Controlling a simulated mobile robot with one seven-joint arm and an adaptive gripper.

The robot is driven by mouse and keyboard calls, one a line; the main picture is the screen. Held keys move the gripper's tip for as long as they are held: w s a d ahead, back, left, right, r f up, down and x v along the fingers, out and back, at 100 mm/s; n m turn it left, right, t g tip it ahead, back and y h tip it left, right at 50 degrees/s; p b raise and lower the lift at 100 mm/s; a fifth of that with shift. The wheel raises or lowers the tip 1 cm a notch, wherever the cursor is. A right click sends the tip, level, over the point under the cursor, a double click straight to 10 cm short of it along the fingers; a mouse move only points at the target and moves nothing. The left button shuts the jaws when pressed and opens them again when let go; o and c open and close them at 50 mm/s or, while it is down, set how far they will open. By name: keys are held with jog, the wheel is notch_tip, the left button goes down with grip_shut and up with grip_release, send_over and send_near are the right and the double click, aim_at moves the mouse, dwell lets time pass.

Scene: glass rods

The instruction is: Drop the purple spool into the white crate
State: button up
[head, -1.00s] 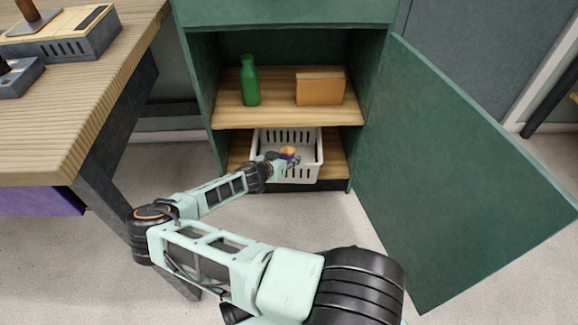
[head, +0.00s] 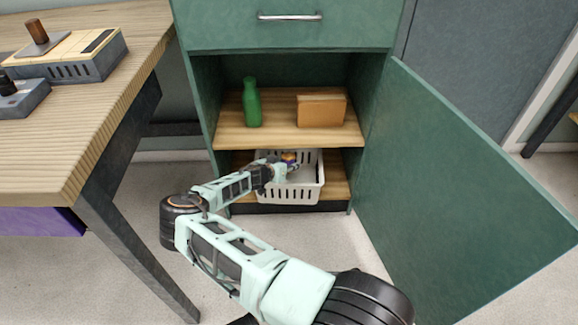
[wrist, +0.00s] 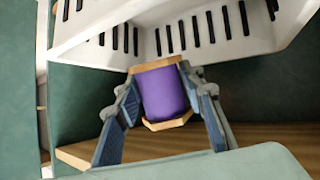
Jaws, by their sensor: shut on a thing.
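The purple spool (wrist: 164,93) has tan end flanges and sits between the fingers of my gripper (wrist: 160,112) in the wrist view. My gripper is shut on it, with a finger on either side. The white crate (wrist: 275,40) has slotted walls and fills the top of the wrist view. In the head view the white crate (head: 292,194) stands on the lower shelf of the green cabinet. There my gripper (head: 284,165) is at the crate's left part, reaching in from the left. The spool is small and partly hidden there; I cannot tell its height over the crate floor.
A green bottle (head: 252,103) and a brown box (head: 321,109) stand on the upper shelf (head: 285,138), just above the crate. The open cabinet door (head: 460,190) is on the right. A wooden workbench (head: 90,110) stands on the left.

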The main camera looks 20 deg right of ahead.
jog(key=o, duration=1.2)
jog(key=shift+o, duration=0.2)
jog(key=shift+s, duration=0.1)
jog(key=shift+s+a+r+p, duration=0.25)
jog(key=shift+s+a, duration=0.05)
jog(key=shift+s, duration=0.35)
jog(key=shift+s+a+r+p, duration=0.2)
jog(key=shift+s+a, duration=0.05)
jog(key=shift+s, duration=0.35)
jog(key=shift+s, duration=0.1)
